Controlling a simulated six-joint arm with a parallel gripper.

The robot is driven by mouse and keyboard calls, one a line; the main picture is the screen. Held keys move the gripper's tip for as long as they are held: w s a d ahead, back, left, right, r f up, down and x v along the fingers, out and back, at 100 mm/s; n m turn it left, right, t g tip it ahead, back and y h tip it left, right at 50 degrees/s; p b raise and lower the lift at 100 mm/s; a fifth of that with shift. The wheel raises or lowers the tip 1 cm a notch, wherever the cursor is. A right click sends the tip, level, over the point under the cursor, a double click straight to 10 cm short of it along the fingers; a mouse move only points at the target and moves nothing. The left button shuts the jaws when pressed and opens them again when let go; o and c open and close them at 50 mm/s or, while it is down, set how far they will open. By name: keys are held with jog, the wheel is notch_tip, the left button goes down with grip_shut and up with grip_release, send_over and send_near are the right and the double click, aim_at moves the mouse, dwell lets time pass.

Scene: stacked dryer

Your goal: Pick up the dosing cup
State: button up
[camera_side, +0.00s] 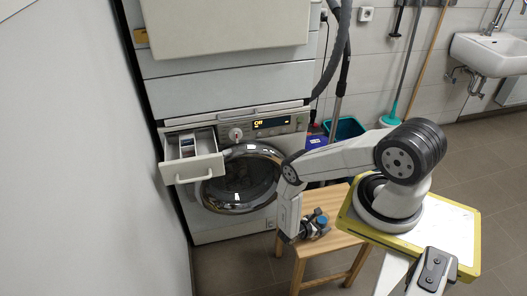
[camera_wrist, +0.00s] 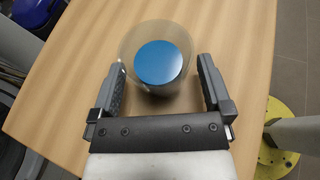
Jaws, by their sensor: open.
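The dosing cup (camera_wrist: 178,92) is a translucent round cup with a blue disc of contents or base inside, standing on the wooden stool in the wrist view. My gripper (camera_wrist: 162,72) is open, with one finger on each side of the cup's near part. Whether the fingers touch the cup I cannot tell. In the side view my gripper (camera_side: 318,222) is low over the stool top, and a small blue spot shows beside it. The cup is mostly hidden there.
The wooden stool (camera_side: 338,239) stands in front of the washing machine (camera_side: 214,228). The machine's detergent drawer (camera_side: 197,169) is pulled open. A yellow-edged white platform (camera_side: 453,232) is at right. Bare stool top surrounds the cup.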

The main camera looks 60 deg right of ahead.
jog(key=shift+s+d+f, duration=0.3)
jog(key=shift+d, duration=0.3)
jog(key=c, duration=1.2)
jog(key=shift+r, duration=0.25)
jog(key=shift+r, duration=1)
jog(key=shift+s+a+r, duration=1.55)
jog(key=shift+s+r, duration=0.15)
jog(key=shift+r, duration=0.05)
jog(key=shift+s+a+r, duration=1.6)
jog(key=shift+s+r, duration=0.15)
jog(key=shift+r, duration=0.05)
jog(key=shift+s+a+r, duration=1.55)
jog(key=shift+s+r, duration=0.15)
jog(key=shift+r, duration=0.05)
